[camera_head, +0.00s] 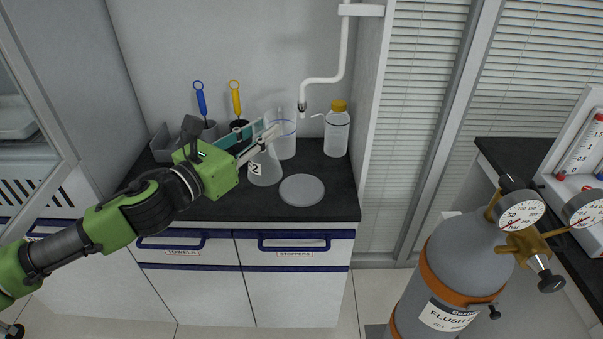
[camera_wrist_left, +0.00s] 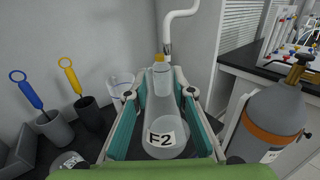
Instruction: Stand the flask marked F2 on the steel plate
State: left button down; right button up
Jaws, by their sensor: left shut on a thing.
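The flask marked F2 (camera_head: 263,172) is a clear conical flask with a white label, upright over the black counter, left of the steel plate. It also shows in the left wrist view (camera_wrist_left: 163,138), between the fingers with its label facing the camera. My left gripper (camera_head: 270,137) is shut on its upper part; the fingers also show in the left wrist view (camera_wrist_left: 160,95). I cannot tell whether the flask's base touches the counter. The steel plate (camera_head: 302,190) is a round grey disc, bare, near the counter's front edge. My right gripper is not in view.
Behind the flask stand a clear beaker (camera_head: 286,138) and a yellow-capped bottle (camera_head: 337,130), below a white pipe (camera_head: 325,80). Dark pots with blue and yellow brushes (camera_head: 235,100) stand back left. A grey gas cylinder (camera_head: 465,260) stands at right. Counter right of the plate is clear.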

pick_arm(q)
jog(key=w+d+f, duration=0.8)
jog(key=w+f, duration=0.1)
jog(key=f, duration=0.3)
jog(key=shift+d+b, duration=0.15)
jog(key=shift+b, duration=0.2)
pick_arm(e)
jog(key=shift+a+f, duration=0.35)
pick_arm(q)
jog(key=shift+f, duration=0.1)
jog(key=shift+f, duration=0.15)
jog(key=c, duration=1.8)
grip_release()
jog(key=shift+o, duration=0.2)
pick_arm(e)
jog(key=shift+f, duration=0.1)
